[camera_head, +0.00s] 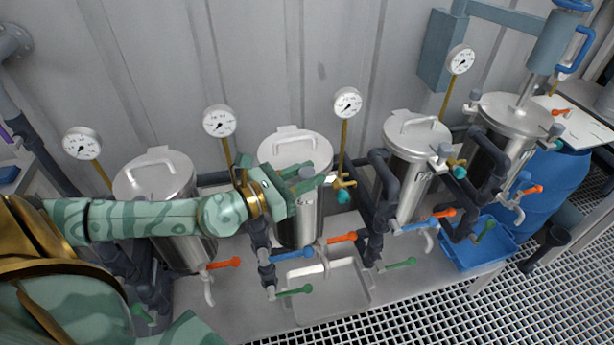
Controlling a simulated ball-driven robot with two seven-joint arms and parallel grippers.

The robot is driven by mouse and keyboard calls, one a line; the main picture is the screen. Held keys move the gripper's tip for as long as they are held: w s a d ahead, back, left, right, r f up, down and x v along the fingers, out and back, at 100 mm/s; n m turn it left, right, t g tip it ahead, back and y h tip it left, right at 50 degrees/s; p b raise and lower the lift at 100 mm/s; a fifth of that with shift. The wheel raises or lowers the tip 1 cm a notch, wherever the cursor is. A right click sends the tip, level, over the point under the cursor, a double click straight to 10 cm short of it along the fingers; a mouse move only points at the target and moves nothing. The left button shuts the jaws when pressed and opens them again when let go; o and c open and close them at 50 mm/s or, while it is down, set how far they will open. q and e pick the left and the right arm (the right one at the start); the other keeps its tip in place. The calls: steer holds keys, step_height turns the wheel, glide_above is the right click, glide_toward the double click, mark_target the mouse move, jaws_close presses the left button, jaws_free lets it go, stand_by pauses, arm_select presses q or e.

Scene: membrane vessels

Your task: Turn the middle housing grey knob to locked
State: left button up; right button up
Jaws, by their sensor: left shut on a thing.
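The middle housing (297,226) is a steel cylinder with a flat lid (290,147) and a bar handle on top. My left gripper (312,184) is at the front right of its lid, with the arm coming in from the left. It is shut on the small grey knob (307,173), which is mostly hidden by the green gripper body. I cannot tell which way the knob is turned. My right gripper is not in view.
Similar housings stand to the left (158,176) and right (416,137), each near a pressure gauge (347,102). Dark pipes with blue, orange (342,237) and green (294,291) handles crowd the front. A pale tray (337,293) lies below, and a blue tray (462,262) farther right.

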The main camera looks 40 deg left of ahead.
arm_select(q)
steer(key=o, duration=0.9)
steer(key=shift+o, duration=0.2)
steer(key=shift+s+a, duration=0.15)
steer(key=shift+s, duration=0.15)
steer(key=v, duration=0.4)
steer(key=shift+s, duration=0.1)
steer(key=p, duration=0.5)
glide_toward(300, 179)
steer(key=shift+v, duration=2.35)
